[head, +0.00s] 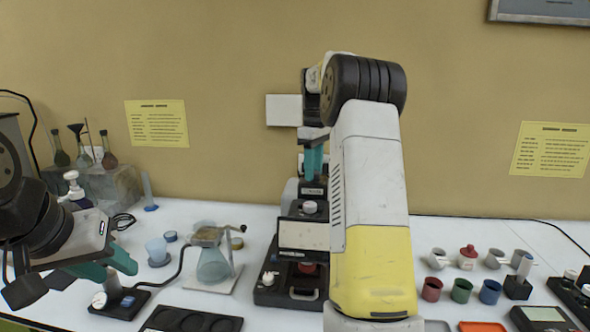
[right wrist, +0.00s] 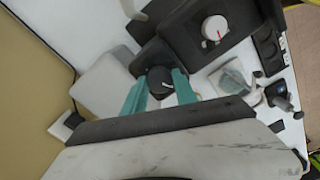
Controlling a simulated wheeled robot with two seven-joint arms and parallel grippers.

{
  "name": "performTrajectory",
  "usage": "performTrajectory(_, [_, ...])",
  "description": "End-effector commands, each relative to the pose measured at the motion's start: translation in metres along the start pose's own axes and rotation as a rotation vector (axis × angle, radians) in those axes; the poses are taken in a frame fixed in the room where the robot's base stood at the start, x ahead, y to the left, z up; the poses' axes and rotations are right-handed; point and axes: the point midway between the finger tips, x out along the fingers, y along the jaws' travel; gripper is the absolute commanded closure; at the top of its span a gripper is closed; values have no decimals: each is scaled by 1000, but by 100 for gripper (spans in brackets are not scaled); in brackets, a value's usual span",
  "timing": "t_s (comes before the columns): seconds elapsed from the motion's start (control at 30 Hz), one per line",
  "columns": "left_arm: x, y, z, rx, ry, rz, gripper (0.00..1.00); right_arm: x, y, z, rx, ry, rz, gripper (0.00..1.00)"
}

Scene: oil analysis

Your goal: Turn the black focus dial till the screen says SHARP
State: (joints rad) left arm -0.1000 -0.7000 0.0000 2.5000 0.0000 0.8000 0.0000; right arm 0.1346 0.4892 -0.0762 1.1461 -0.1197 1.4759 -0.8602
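The black focus dial (right wrist: 161,81) sits between the two teal fingers of my right gripper (right wrist: 161,76) in the right wrist view. The fingers lie against its two sides, with little or no gap visible. In the head view my right gripper (head: 313,162) points down at the top of the dark and white instrument (head: 285,222), and the dial is not clearly seen there. The instrument's pale screen (head: 303,236) faces front; its text is too small to read. My left gripper (head: 112,266) is low at the left, apart from the instrument; its opening is unclear.
A white knob with a red mark (right wrist: 214,29) is on the instrument near the dial. A glass flask on a stand (head: 213,260) is left of the instrument. Small red, green and blue cups (head: 461,290) stand at right. My right arm hides part of the table.

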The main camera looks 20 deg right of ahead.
Motion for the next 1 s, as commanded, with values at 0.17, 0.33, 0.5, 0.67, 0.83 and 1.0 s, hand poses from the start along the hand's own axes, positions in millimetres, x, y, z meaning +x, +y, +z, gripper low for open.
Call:
performTrajectory(0.17, [0,0,0,0,0,0,64,0,0,0,0,0,0,100])
performTrajectory(0.33, [0,0,0,0,0,0,64,0,0,0,12,0,1,100])
performTrajectory(0.5, [0,0,0,0,0,0,64,0,0,0,63,-1,1,100])
performTrajectory(0.67, [0,0,0,0,0,0,64,0,0,-1,161,-1,2,100])
performTrajectory(0.83, [0,0,0,0,0,0,64,0,0,-1,306,-1,2,100])
performTrajectory(1.0, [0,0,0,0,0,0,64,0,0,-1,469,-1,3,100])
